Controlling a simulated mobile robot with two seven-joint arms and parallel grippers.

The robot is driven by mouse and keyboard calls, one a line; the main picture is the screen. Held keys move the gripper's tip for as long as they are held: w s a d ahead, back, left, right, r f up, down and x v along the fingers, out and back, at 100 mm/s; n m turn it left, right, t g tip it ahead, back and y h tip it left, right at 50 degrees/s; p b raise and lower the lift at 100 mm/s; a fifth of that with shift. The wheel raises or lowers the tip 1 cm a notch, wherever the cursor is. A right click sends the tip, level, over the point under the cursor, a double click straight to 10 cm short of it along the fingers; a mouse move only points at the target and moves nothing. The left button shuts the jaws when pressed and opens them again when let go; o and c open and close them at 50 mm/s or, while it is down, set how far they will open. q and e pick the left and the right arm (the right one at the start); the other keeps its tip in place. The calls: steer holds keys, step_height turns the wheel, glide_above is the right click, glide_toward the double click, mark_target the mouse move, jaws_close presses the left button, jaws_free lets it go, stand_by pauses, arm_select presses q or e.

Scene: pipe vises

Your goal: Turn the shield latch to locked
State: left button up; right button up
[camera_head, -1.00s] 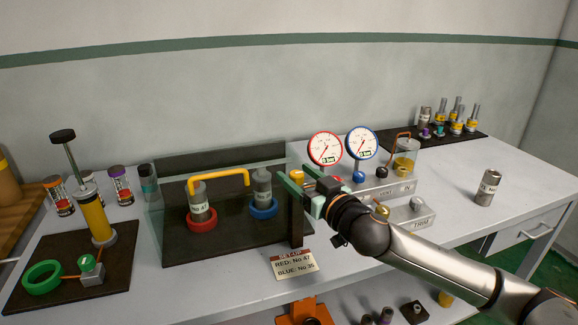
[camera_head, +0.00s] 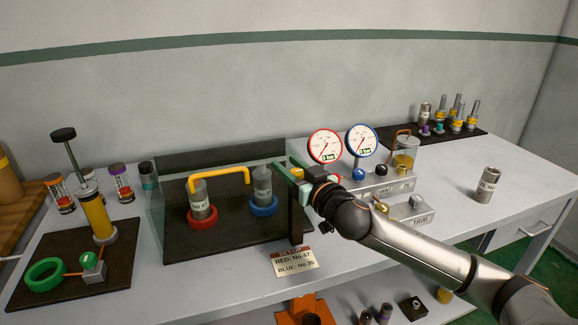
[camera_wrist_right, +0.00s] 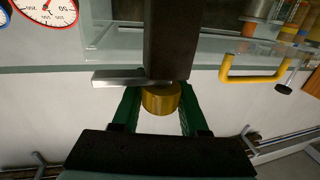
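The shield latch (camera_wrist_right: 158,96) shows in the right wrist view as a brass knob with a grey bar (camera_wrist_right: 118,78) at the end of a dark post (camera_wrist_right: 172,35). The bar lies crosswise, reaching left of the knob. My right gripper (camera_wrist_right: 160,100) has its green fingers on both sides of the knob and looks shut on it. In the head view the right gripper (camera_head: 290,176) is at the top of the dark post (camera_head: 297,222), hiding the latch. The clear shield (camera_head: 155,225) stands around the vise station. My left gripper is not in view.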

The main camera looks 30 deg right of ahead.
jaws_close()
